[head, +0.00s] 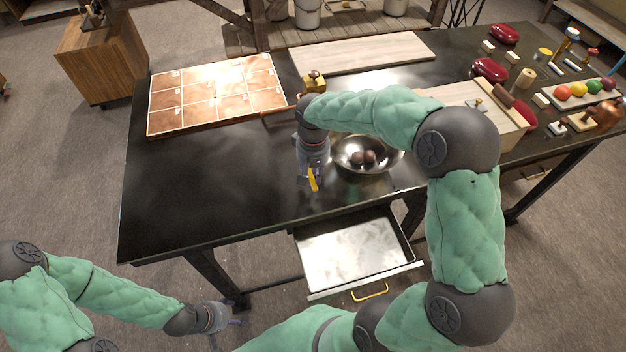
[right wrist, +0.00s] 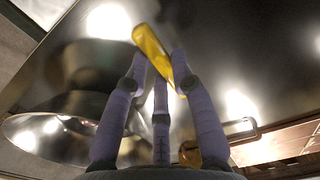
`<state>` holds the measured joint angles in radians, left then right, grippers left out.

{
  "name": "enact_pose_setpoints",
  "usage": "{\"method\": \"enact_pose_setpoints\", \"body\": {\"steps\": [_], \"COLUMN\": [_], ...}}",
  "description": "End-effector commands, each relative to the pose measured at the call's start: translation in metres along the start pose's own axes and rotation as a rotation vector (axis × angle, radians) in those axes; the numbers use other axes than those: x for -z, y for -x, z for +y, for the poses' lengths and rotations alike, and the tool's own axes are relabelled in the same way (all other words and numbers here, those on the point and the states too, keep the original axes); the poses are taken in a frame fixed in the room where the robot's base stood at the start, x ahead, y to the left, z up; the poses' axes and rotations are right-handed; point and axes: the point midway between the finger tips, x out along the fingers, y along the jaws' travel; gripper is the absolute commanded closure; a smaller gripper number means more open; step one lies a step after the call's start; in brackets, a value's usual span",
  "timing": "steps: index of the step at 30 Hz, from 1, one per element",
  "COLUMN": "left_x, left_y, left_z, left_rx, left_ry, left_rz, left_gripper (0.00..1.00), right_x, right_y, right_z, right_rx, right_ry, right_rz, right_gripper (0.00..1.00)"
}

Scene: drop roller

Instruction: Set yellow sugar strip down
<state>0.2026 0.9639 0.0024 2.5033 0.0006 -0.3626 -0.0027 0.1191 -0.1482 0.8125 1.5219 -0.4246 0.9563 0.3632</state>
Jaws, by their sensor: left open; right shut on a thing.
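The yellow sugar strip (head: 314,180) is held in the fingertips of my right gripper (head: 312,178), which points down over the dark table just left of the metal bowl. In the right wrist view the strip (right wrist: 151,48) sticks out tilted beyond the purple fingers of the gripper (right wrist: 160,80). The fingers hide part of it, and I cannot tell whether it touches the table. My left gripper (head: 228,319) is open and empty, low in front of the table and off its top.
The metal bowl (head: 345,163) holds brown round pieces. An open drawer (head: 350,255) juts out below the front edge. A tiled board (head: 160,115) lies at the back left. The dark table (head: 210,185) is clear at the left front. Several small objects crowd its right end.

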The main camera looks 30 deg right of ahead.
Motion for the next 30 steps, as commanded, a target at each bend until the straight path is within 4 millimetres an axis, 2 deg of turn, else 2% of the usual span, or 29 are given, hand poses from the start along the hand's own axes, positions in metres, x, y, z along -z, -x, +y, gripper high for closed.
{"method": "enact_pose_setpoints", "body": {"steps": [5, 10, 23, 24, 25, 26, 30], "left_x": [0.0, 0.0, 0.001, 0.0, 0.0, 0.0, 0.0], "left_y": [-0.003, -0.009, -0.011, -0.01, -0.01, -0.01, -0.01], "left_z": [-0.001, -0.003, -0.004, -0.004, -0.004, -0.004, -0.004], "left_rx": [0.0, 0.0, 0.0, 0.0, 0.0, 0.0, 0.0], "left_ry": [0.0, 0.0, 0.0, 0.0, 0.0, 0.0, 0.0], "left_rz": [0.0, 0.0, 0.0, 0.0, 0.0, 0.0, 0.0], "left_gripper": [0.36, 0.36, 0.36, 0.36, 0.36, 0.36, 0.36], "right_x": [0.009, 0.008, 0.008, 0.008, 0.008, 0.008, 0.008], "right_y": [-0.014, -0.037, -0.043, -0.043, -0.043, -0.043, -0.043], "right_z": [0.003, 0.003, 0.003, 0.003, 0.002, 0.002, 0.002], "right_rx": [0.0, -0.001, 0.0, 0.0, 0.0, 0.0, 0.0], "right_ry": [-0.002, 0.0, 0.0, 0.0, 0.0, 0.0, -0.001], "right_rz": [-0.002, 0.0, 0.001, 0.001, 0.001, 0.001, 0.001], "right_gripper": [1.0, 1.0, 1.0, 0.67, 0.58, 0.51, 0.51]}}
